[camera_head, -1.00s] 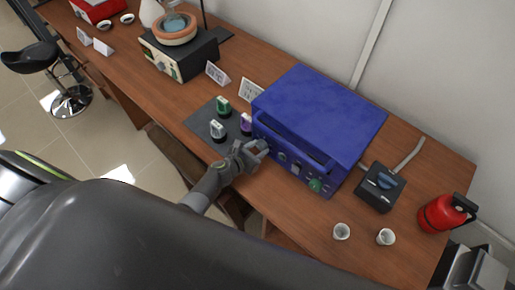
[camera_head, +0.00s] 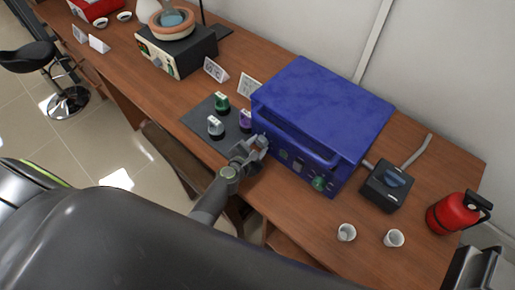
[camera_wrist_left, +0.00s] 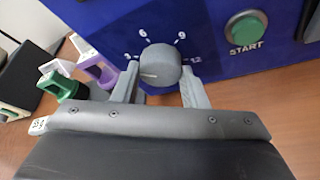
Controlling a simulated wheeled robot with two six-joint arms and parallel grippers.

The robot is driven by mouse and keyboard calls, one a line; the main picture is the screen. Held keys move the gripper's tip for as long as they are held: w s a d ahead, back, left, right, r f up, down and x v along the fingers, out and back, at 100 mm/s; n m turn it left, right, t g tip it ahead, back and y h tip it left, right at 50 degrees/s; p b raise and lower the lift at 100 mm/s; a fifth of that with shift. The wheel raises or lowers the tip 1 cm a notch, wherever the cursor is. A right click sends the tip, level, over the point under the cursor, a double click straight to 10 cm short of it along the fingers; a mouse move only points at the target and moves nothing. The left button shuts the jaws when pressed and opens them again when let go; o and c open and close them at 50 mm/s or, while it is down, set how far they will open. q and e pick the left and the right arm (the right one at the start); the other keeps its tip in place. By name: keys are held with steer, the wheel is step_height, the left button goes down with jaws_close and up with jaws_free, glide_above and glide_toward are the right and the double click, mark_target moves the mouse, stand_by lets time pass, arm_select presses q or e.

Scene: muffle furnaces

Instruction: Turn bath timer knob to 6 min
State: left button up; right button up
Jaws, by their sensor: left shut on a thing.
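The bath timer knob (camera_wrist_left: 160,65) is a grey round knob on the front of the blue bath (camera_head: 322,110). Dial marks ring it in the left wrist view, with 6 at the upper left and 12 at the right. A thin line on the knob's face points left. My left gripper (camera_wrist_left: 160,72) has one finger on each side of the knob and is shut on it. In the head view my left gripper (camera_head: 260,143) is at the left end of the bath's front, and the knob is hidden there.
A green START button (camera_wrist_left: 246,28) is right of the knob. Green, white and purple-topped items stand on a dark mat (camera_head: 203,124) left of the bath. Two white cups (camera_head: 346,232), a black box (camera_head: 388,187) and a red canister (camera_head: 458,213) are at the right.

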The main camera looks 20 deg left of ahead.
arm_select(q)
steer(key=shift+m+b, duration=0.3)
steer(key=shift+b, duration=0.05)
arm_select(e)
steer(key=shift+f, duration=0.5)
steer(key=shift+d, duration=0.1)
arm_select(q)
steer(key=o, duration=1)
steer(key=shift+r+p, duration=4.55)
steer(key=shift+r, duration=0.45)
arm_select(e)
step_height(320, 180, up, 9)
